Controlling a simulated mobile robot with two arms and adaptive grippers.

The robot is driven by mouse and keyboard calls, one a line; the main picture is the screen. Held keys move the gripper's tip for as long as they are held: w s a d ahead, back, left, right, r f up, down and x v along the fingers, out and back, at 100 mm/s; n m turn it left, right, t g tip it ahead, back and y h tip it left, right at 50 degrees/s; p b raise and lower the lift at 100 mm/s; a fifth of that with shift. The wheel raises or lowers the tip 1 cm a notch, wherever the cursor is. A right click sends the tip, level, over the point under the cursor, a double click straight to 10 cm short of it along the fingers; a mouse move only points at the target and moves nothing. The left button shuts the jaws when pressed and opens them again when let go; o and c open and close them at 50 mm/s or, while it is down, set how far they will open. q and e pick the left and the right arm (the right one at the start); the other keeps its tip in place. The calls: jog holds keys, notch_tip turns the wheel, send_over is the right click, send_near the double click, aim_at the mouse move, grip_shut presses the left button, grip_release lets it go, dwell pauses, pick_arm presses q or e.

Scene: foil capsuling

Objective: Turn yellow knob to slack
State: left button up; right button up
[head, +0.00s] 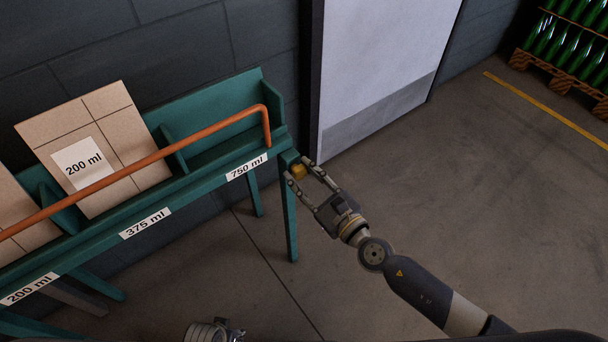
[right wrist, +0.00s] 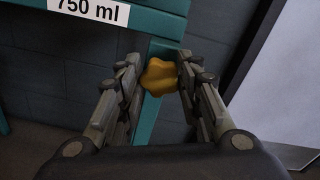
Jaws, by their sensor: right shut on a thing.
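The yellow knob (head: 298,171) sits at the right end of the green rack (head: 215,158), near the top of its front leg. In the right wrist view the knob (right wrist: 159,77) has a lobed, star-like shape and lies between the two fingertips. My right gripper (head: 301,171) is shut on the knob, with a finger on each side; it also shows in the right wrist view (right wrist: 158,80). The knob's shaft is hidden behind it. My left gripper (head: 238,333) shows only in part at the bottom edge of the head view, and its fingers cannot be made out.
An orange rail (head: 170,149) runs along the rack's front and bends down at its right end. A carton labelled 200 ml (head: 108,145) leans in the rack. A pale door (head: 385,60) stands behind. Pallets of green bottles (head: 570,45) are far right. The floor at right is clear.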

jog(key=shift+f, duration=0.15)
jog(key=o, duration=1.1)
jog(key=shift+c, duration=0.2)
jog(key=shift+s, duration=0.1)
jog(key=v, duration=1.2)
